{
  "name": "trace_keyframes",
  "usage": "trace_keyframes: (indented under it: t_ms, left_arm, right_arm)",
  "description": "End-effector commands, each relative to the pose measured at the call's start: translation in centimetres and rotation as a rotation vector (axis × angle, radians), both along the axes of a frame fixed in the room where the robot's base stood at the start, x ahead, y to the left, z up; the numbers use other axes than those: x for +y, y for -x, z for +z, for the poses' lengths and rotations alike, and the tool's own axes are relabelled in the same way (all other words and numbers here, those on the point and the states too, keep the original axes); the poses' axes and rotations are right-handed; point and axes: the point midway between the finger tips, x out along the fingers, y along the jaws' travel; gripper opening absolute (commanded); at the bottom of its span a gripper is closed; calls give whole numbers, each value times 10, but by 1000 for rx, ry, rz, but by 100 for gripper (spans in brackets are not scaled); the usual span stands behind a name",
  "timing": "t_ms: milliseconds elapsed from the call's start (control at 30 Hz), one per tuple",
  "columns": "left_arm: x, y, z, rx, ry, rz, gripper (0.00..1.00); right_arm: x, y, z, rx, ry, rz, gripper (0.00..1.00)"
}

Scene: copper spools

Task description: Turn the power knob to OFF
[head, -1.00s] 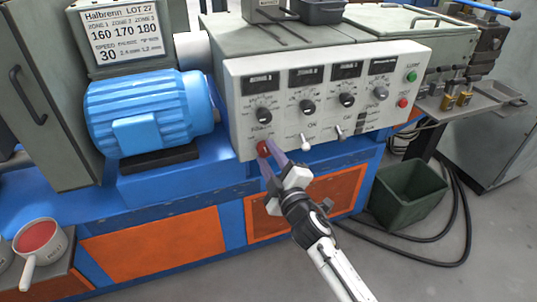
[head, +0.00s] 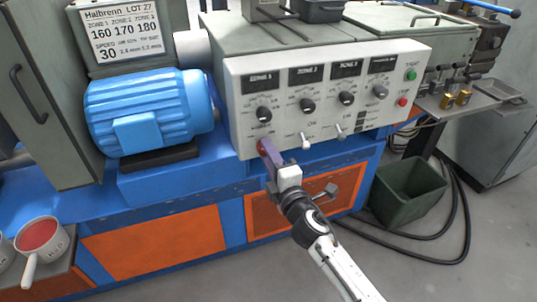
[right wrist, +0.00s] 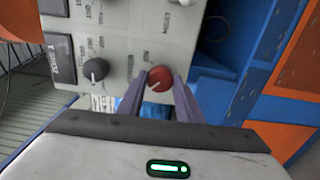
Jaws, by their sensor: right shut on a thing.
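The red power knob (head: 262,146) is at the lower left corner of the white control panel (head: 245,100). My right gripper (head: 267,148) reaches it from below and in front, with its purple fingers at the knob. In the right wrist view the red knob (right wrist: 160,77) sits between the two fingertips (right wrist: 160,84), one on each side, and the gripper is shut on it. A pale mark on the knob's face points down and left in that view. The label around the knob cannot be read. My left gripper is not in view.
Black zone knobs (head: 307,105) line the panel, with white toggle switches (head: 305,142) below them. A blue motor (head: 150,112) stands to the left. A green bin (head: 408,190) and black cables lie on the floor at right.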

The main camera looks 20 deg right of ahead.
Motion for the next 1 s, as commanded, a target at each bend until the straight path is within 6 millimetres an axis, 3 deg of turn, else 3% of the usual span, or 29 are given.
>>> trace_keyframes:
  t_ms: [333,367,467,800,1000]
  left_arm:
    - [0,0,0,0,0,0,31]
    - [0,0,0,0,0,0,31]
    - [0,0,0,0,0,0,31]
    - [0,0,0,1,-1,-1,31]
    - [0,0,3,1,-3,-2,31]
  right_arm:
    - [0,0,-2,3,8,0,10]
    - [0,0,-2,3,8,0,34]
    - [0,0,-1,2,7,0,51]
    - [0,3,-1,1,5,0,51]
    - [-1,30,0,3,4,0,51]
